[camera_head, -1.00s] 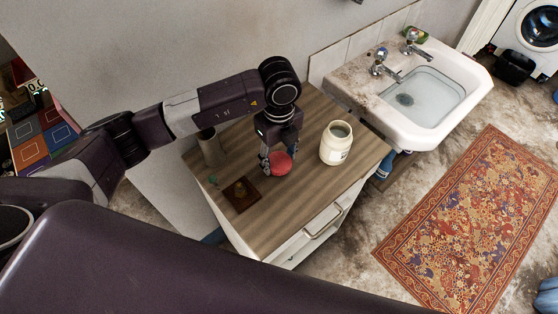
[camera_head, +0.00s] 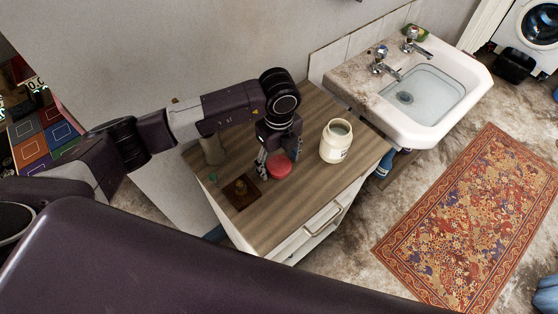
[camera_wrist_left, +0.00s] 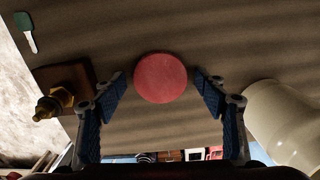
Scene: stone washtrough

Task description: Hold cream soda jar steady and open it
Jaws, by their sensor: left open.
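The cream soda jar (camera_head: 336,142) stands upright on the wooden cabinet top, and its top is open with no lid on it. It also shows at the right edge of the left wrist view (camera_wrist_left: 281,122). A round red lid (camera_head: 279,167) lies on the wood left of the jar. In the left wrist view the lid (camera_wrist_left: 160,78) sits ahead of the fingertips, midway between them. My left gripper (camera_head: 276,164) is open and empty just above the wood, close by the lid. My right gripper is not in view.
A dark square base with a brass fitting (camera_head: 241,190) and a grey cylinder (camera_head: 213,150) stand left of the gripper. A small green-headed tool (camera_wrist_left: 27,30) lies nearby. The white sink (camera_head: 433,95) is beyond the cabinet's right edge.

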